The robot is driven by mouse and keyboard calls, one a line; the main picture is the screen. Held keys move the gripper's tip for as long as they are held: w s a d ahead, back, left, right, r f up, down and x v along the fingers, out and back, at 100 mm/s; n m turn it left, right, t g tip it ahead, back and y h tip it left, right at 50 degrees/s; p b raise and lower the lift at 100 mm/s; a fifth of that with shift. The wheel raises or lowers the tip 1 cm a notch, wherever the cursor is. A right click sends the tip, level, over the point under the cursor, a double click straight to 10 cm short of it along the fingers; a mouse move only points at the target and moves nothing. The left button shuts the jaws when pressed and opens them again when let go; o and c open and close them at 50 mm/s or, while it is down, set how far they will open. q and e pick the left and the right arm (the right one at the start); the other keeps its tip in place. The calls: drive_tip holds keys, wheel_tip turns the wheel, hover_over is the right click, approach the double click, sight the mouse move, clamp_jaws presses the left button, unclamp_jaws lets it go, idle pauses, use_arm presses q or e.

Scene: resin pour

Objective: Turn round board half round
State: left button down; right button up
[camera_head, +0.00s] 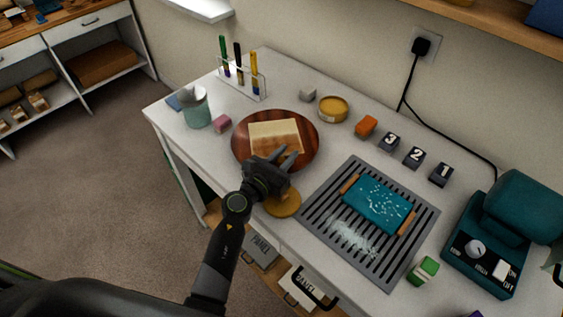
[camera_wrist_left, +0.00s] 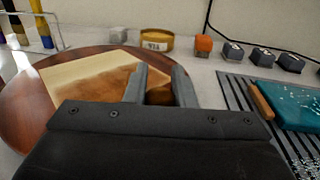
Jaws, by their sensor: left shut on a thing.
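The round board (camera_head: 241,152) is a dark reddish-brown wooden disc lying on the white table. In the left wrist view it fills the left side (camera_wrist_left: 22,104). A pale rectangular block (camera_head: 274,133) with a brown-marbled face lies on the board; it also shows in the left wrist view (camera_wrist_left: 85,77). My left gripper (camera_head: 286,158) is at the board's near right edge, its fingers nearly parallel. In the left wrist view, a brown piece (camera_wrist_left: 160,95) sits between the fingers (camera_wrist_left: 160,88), seemingly part of the board.
A grooved grey tray (camera_head: 313,215) with a teal slab (camera_head: 378,205) is right of the board. A yellow disc (camera_head: 284,204) lies by my wrist. A pink block (camera_head: 222,124), green cup (camera_head: 197,108), vial rack (camera_head: 243,82) and yellow tin (camera_head: 333,108) stand around the board.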

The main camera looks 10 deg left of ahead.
use_arm(q)
drive_tip(key=shift+w+d, duration=0.1)
drive_tip(key=shift+d, duration=0.1)
drive_tip(key=c, duration=1.7)
unclamp_jaws()
drive_tip(key=o, duration=0.5)
use_arm(e)
drive_tip(key=shift+w+a, duration=0.2)
drive_tip(key=shift+w, duration=0.05)
drive_tip(key=shift+d, duration=0.1)
use_arm(q)
drive_tip(key=shift+s+a+f+y, duration=0.1)
drive_tip(key=shift+s+a+y, duration=0.1)
drive_tip(key=shift+s+y, duration=0.15)
drive_tip(key=b+v, duration=0.3)
drive_tip(key=v, duration=1.3)
drive_tip(key=shift+s+a, duration=0.15)
drive_tip(key=shift+s, duration=0.05)
use_arm(e)
drive_tip(key=shift+s+f, duration=0.1)
drive_tip(key=shift+f, duration=1.45)
